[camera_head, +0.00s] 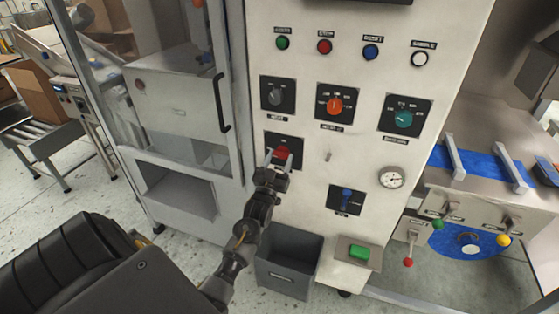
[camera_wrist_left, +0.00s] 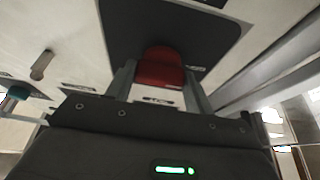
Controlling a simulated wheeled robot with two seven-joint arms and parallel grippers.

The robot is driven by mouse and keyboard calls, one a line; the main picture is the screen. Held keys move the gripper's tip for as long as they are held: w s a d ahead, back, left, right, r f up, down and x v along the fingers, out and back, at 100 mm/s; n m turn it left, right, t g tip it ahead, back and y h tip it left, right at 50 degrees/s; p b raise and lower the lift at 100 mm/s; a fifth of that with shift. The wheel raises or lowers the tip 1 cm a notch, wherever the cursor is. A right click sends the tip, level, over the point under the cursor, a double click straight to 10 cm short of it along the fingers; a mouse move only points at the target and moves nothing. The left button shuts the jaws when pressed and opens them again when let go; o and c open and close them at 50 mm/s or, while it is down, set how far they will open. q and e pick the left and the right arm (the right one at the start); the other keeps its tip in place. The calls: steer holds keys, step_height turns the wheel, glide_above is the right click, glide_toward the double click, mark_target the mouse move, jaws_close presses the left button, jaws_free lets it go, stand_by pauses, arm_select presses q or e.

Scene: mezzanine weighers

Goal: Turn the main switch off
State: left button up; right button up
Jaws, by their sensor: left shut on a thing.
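A red switch knob (camera_head: 282,152) sits on a black plate (camera_head: 296,142) low on the left of the pale control panel; its labels are too small to read. My left gripper (camera_head: 277,158) reaches up to it from below. In the left wrist view the red knob (camera_wrist_left: 160,67) lies between the two grey fingers of my left gripper (camera_wrist_left: 158,80), which is shut on it. The fingers partly hide the knob's sides, and I cannot tell its exact setting. My right gripper is not in view.
Above are a grey knob (camera_head: 275,97), an orange knob (camera_head: 335,105) and a teal knob (camera_head: 403,119). A grey bin (camera_head: 289,268) stands below. A door handle (camera_head: 221,103) juts out left.

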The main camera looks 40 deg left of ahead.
arm_select(q)
steer(key=shift+f+n, duration=0.1)
steer(key=shift+n, duration=0.2)
steer(key=o, duration=1)
steer(key=shift+b+v, duration=1.4)
steer(key=shift+v, duration=4)
steer(key=shift+d, duration=0.2)
